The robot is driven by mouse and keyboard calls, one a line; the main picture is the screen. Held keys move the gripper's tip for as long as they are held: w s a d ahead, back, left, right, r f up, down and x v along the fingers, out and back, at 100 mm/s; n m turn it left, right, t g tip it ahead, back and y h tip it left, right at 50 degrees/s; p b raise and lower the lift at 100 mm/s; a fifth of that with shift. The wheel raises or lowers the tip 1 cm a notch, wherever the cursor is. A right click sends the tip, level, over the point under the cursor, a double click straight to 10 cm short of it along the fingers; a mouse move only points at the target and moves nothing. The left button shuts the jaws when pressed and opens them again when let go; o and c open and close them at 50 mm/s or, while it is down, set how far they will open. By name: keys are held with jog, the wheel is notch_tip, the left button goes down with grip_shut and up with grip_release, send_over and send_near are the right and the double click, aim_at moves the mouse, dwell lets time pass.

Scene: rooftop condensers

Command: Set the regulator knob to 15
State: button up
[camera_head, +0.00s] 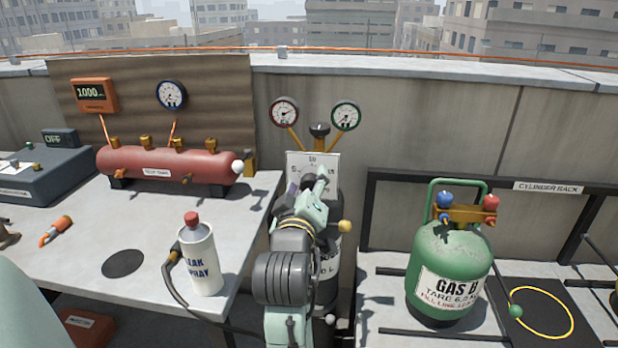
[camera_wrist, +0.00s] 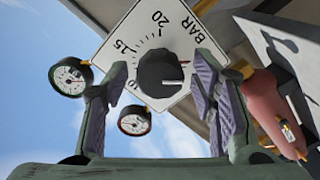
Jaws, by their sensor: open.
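The regulator knob (camera_wrist: 160,73) is dark and round, on a white scale plate (camera_wrist: 143,42) marked BAR with a 15 and a 20 readable. The knob's setting is not clear; a small light mark shows at its right edge in the wrist view. My gripper (camera_wrist: 153,88) is open, one finger on each side of the knob, and contact cannot be seen. In the head view the scale plate (camera_head: 301,160) stands above the dark cylinder (camera_head: 329,255), and my gripper (camera_head: 318,186) is in front of it, hiding the knob.
Two gauges (camera_head: 284,112) (camera_head: 346,115) flank the regulator on brass stems. The bench (camera_head: 150,215) at left holds a red tank (camera_head: 165,166) and a spray bottle (camera_head: 200,255) near my arm. A green gas cylinder (camera_head: 448,262) stands at right.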

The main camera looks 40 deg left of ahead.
jog(key=shift+w+a, duration=0.2)
jog(key=shift+w, duration=0.1)
jog(key=shift+c, duration=0.2)
jog(key=c, duration=1.1)
